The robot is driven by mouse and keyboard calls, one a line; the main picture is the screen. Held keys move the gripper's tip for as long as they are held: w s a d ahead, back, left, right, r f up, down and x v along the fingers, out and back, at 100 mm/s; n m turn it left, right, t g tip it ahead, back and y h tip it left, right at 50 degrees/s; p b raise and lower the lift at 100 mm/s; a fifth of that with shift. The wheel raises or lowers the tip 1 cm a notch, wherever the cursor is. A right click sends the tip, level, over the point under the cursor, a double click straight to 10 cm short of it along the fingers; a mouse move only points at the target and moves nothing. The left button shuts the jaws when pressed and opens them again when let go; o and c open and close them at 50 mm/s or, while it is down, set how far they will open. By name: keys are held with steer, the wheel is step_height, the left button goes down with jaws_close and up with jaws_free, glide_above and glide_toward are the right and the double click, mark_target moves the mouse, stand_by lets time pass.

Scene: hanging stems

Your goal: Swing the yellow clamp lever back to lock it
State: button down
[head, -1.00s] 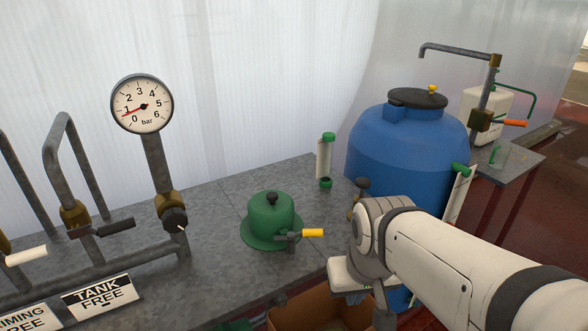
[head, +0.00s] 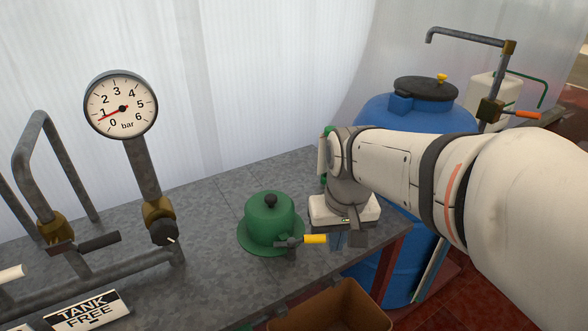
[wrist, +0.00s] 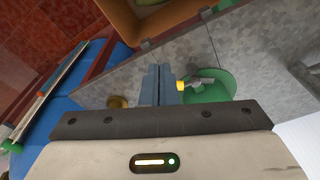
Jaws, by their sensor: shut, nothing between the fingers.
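The yellow clamp lever (head: 315,239) sticks out to the right from a dark clamp (head: 289,245) at the front edge of a green domed lid (head: 270,219) with a black knob. My gripper (head: 341,240) is shut and empty, pointing down just right of the lever's yellow tip. I cannot tell whether finger and lever touch.
The grey bench top (head: 215,215) is clear around the lid. A pressure gauge (head: 121,105) and pipes stand at left. A blue barrel (head: 377,112) stands behind my arm.

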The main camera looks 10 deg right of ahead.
mark_target(302, 240)
steer(key=w+m+g+p, duration=0.1)
steer(key=w+g+p, duration=0.2)
steer(key=w, duration=1.8)
steer(key=shift+w+d+r+g, duration=0.25)
steer(key=shift+w+d+g, duration=0.1)
steer(key=shift+g, duration=0.55)
steer(key=s+f, duration=0.2)
steer(key=f, duration=0.1)
steer(key=s+f+p, duration=0.1)
steer(key=s+f, duration=0.1)
steer(key=f, duration=0.2)
steer(key=s+a+f, duration=0.1)
steer(key=s+f, duration=0.2)
steer(key=shift+f+p, duration=0.15)
steer(key=shift+p, duration=0.25)
steer(key=shift+d, duration=0.1)
